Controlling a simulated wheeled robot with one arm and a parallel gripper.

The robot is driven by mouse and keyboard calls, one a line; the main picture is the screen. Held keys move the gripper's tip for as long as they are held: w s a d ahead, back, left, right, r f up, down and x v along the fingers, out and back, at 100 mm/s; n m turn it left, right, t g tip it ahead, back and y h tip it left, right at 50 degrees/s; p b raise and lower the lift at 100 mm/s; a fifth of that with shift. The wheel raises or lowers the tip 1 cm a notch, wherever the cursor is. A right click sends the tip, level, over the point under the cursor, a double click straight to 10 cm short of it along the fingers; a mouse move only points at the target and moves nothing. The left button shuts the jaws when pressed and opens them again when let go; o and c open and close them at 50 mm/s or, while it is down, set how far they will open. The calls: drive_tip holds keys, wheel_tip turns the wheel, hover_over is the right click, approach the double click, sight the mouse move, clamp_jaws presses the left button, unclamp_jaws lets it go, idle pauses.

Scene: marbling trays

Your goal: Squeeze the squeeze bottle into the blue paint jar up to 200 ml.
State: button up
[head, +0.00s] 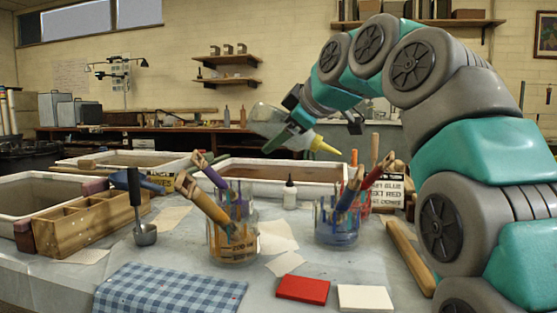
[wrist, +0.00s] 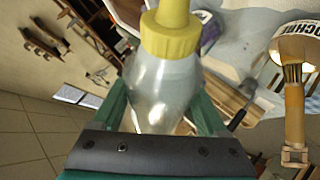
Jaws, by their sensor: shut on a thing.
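The squeeze bottle (head: 268,119) is pale and translucent with a yellow cap and nozzle (head: 324,146). My gripper (head: 293,130) is shut on its body and holds it in the air, tilted, nozzle pointing right and slightly down. In the wrist view the bottle (wrist: 160,90) sits between the two teal fingers, its yellow cap at the top edge. The blue paint jar (head: 337,232) is clear glass with blue paint and brushes, standing on the table. The nozzle tip appears above it in the head view, well apart; its depth alignment is unclear. The jar's fill level cannot be read.
An ochre jar (head: 233,243) with brushes stands left of the blue jar. A small white bottle (head: 290,195) stands behind. Marbling trays (head: 205,172) lie farther back. A ladle (head: 143,232), checked cloth (head: 170,289), red block (head: 302,289) and white block (head: 365,298) occupy the front.

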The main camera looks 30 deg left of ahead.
drive_tip(key=shift+d+f+m+y+b, duration=0.1)
drive_tip(key=shift+f+m+y+b, duration=0.15)
drive_tip(key=shift+y+b, duration=0.65)
drive_tip(key=shift+w+d+r+m+b, duration=0.15)
drive_tip(key=shift+d+r+m+b, duration=0.2)
drive_tip(key=shift+b, duration=0.65)
drive_tip(key=shift+d+r+y, duration=0.25)
drive_tip(key=shift+r+y, duration=0.05)
drive_tip(key=shift+y, duration=0.2)
drive_tip(key=shift+w+d+r+m+y, duration=0.2)
drive_tip(key=shift+d+m+y, duration=0.3)
drive_tip(key=shift+d+y, duration=0.2)
drive_tip(key=shift+w+d+r+m+y, duration=0.15)
drive_tip(key=shift+d+m+y, duration=0.4)
drive_tip(key=shift+y, duration=0.15)
drive_tip(key=shift+w+d+r+m+t+y, duration=0.1)
drive_tip(key=shift+w+d+m+t+y, duration=0.15)
drive_tip(key=shift+d+m+y, duration=0.15)
drive_tip(key=shift+w+d+r+m+t+y, duration=0.1)
drive_tip(key=shift+d+m+t+y, duration=0.15)
drive_tip(key=shift+d+y, duration=0.15)
drive_tip(key=shift+o, duration=1.3)
clamp_jaws()
